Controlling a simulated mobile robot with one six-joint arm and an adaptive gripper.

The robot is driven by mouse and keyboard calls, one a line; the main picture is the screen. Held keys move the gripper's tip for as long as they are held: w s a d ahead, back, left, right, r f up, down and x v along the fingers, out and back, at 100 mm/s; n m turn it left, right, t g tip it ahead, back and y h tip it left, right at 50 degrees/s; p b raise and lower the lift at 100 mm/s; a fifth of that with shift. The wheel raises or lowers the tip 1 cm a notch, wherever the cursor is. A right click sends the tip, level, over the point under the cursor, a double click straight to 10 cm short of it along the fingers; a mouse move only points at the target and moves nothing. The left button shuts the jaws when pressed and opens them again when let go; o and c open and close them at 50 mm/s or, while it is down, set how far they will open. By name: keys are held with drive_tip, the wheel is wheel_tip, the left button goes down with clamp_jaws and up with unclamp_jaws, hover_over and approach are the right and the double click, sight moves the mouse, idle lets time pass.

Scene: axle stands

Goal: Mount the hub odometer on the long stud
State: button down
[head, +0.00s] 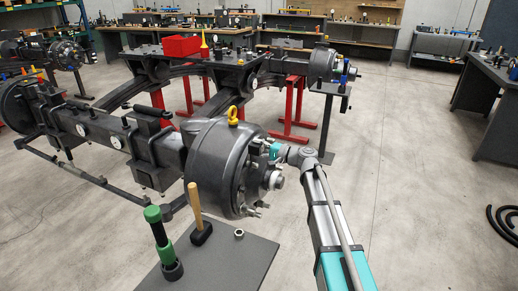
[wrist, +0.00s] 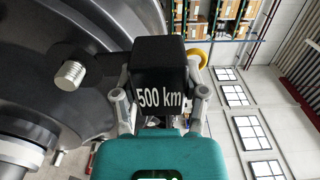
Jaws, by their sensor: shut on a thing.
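My gripper (wrist: 160,112) is shut on the hub odometer (wrist: 158,70), a black box marked "500 km", with one finger on each side of it. In the head view my gripper (head: 273,151) is at the upper right of the hub face; the odometer cannot be made out there. The large dark wheel hub (head: 216,165) has several studs around its face and a pale centre cap (head: 276,180). One threaded stud (wrist: 71,74) stands out in the wrist view, left of the odometer and apart from it. I cannot tell whether it is the long one.
Red stands (head: 296,105) are behind. Open floor lies to the right.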

drive_tip(key=shift+x, duration=0.8)
drive_tip(key=shift+c, duration=0.2)
unclamp_jaws()
drive_tip(key=v, duration=1.2)
idle(0.3)
idle(0.8)
